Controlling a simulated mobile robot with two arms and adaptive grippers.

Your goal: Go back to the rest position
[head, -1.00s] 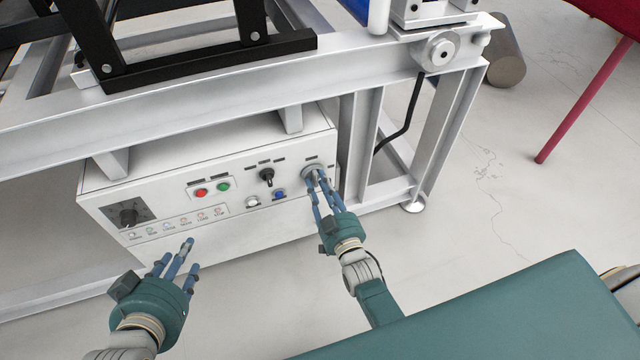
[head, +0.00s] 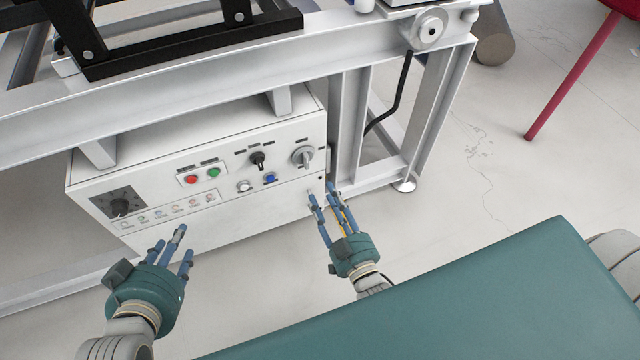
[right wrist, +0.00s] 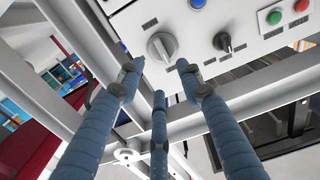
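A white control box (head: 250,214) sits under the grey machine frame. On its front are a grey rotary knob (head: 303,156), a black selector (head: 257,160), a red and a green button, a white and a blue button, and a black dial (head: 121,206). My right gripper (head: 325,194) is open and empty, just below and in front of the grey knob, apart from it. In the right wrist view the grey knob (right wrist: 162,46) shows beyond the spread blue fingers. My left gripper (head: 172,244) is open and empty, in front of the box's lower left part.
The grey steel frame (head: 180,92) with its leg (head: 430,115) stands above and right of the box. A green body panel of mine fills the lower right. A red leg (head: 570,75) stands at upper right. The floor between is clear.

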